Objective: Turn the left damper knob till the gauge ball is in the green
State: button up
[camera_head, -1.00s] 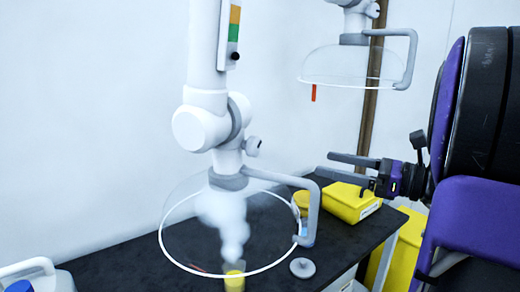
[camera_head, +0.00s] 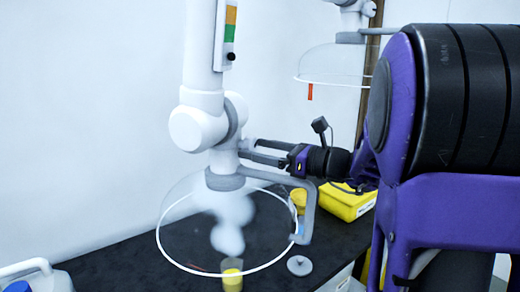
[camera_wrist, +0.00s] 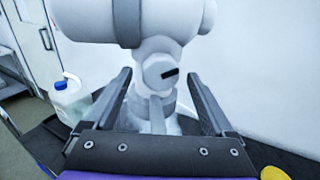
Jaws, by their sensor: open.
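The left extraction arm (camera_head: 205,80) hangs from above, with a clear hood (camera_head: 190,235) at its lower end. Its gauge (camera_head: 231,33) has an orange band above a green band. The dark ball (camera_head: 231,57) sits at the bottom, below the green. The damper knob (camera_wrist: 158,72), pale with a black mark, is on the arm's neck in the wrist view. In the wrist view the knob shows between the fingertips; contact cannot be told.
A second hood (camera_head: 330,62) hangs at the back right. Below are a dark bench (camera_head: 130,270), a yellow cup (camera_head: 232,280) under white vapour, a grey disc (camera_head: 299,266) and a yellow box (camera_head: 345,203). A jug (camera_wrist: 70,98) stands left.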

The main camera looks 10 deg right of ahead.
jog(key=shift+c, duration=0.3)
jog(key=c, duration=1.3)
jog(key=shift+f+b, duration=0.2)
jog(key=shift+b, duration=0.45)
jog(key=n+b, duration=0.2)
jog(key=shift+f+b, duration=0.2)
jog(key=shift+b, duration=0.15)
jog(key=n+b, duration=0.2)
jog(key=shift+r+b, duration=0.15)
jog(key=shift+b, duration=0.2)
jog(key=shift+r+n, duration=0.2)
jog(key=shift+n, duration=0.2)
jog(key=o, duration=1.4)
jog(key=shift+c, duration=0.2)
